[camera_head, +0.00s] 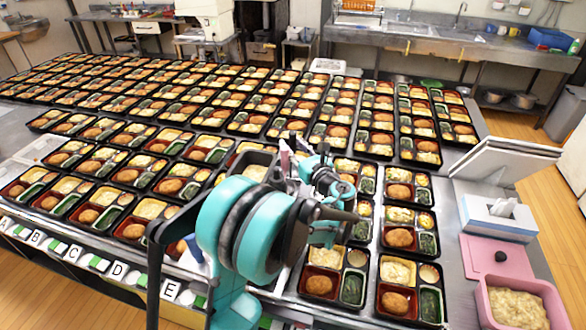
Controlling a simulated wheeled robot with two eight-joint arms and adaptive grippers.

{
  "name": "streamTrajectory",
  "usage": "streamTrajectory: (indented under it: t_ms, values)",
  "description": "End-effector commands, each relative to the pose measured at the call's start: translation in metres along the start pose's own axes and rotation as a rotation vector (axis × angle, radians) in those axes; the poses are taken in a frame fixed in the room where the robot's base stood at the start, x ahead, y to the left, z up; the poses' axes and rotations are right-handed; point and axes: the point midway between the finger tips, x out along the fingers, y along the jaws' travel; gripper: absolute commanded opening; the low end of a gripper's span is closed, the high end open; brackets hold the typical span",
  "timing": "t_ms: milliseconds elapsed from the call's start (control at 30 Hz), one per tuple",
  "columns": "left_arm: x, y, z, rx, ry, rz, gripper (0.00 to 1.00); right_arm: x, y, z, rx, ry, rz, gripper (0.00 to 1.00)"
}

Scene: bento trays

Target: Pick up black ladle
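My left arm, teal and black, comes up from the bottom edge, and its wrist fills the middle foreground. My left gripper (338,190) is above the bento trays right of the middle; its links overlap, so I cannot tell whether it is open or shut. I see no clear black ladle. A small rounded black object (500,256) lies on a pink board (484,262) at the right; I cannot tell whether it is part of the ladle. My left gripper is well to the left of it, apart from it. My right gripper is not in view.
A pink tub (488,297) of pale food stands at the right front. A tissue box (492,218) and a leaning white panel (500,160) stand behind the board. Many filled bento trays (421,265) crowd the steel table. Letter cards (118,270) line its front edge.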

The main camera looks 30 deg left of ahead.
Motion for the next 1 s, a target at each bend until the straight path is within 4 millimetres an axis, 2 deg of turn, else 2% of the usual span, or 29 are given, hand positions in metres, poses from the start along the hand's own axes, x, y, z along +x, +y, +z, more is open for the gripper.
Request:
streamTrajectory:
  t_ms: [33,133,667,833,933,967,1000]
  values:
    - [0.0,0.0,0.0,0.0,0.0,0.0,0.25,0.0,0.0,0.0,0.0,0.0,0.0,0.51]
    - [0.0,0.0,0.0,0.0,0.0,0.0,0.0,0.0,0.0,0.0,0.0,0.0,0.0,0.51]
    - [-0.001,0.0,0.004,0.0,0.0,0.0,0.0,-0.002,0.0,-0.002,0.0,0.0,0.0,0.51]
    - [-0.001,0.0,0.023,0.0,0.0,0.0,0.0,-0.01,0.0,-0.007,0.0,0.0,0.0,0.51]
    - [-0.001,0.0,0.043,0.0,0.0,0.0,0.0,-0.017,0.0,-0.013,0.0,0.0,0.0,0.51]
    - [-0.001,-0.001,0.048,0.0,0.0,-0.001,0.0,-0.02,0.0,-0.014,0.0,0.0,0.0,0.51]
    - [-0.006,-0.013,0.051,0.0,0.0,-0.005,0.0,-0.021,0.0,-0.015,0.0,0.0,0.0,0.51]
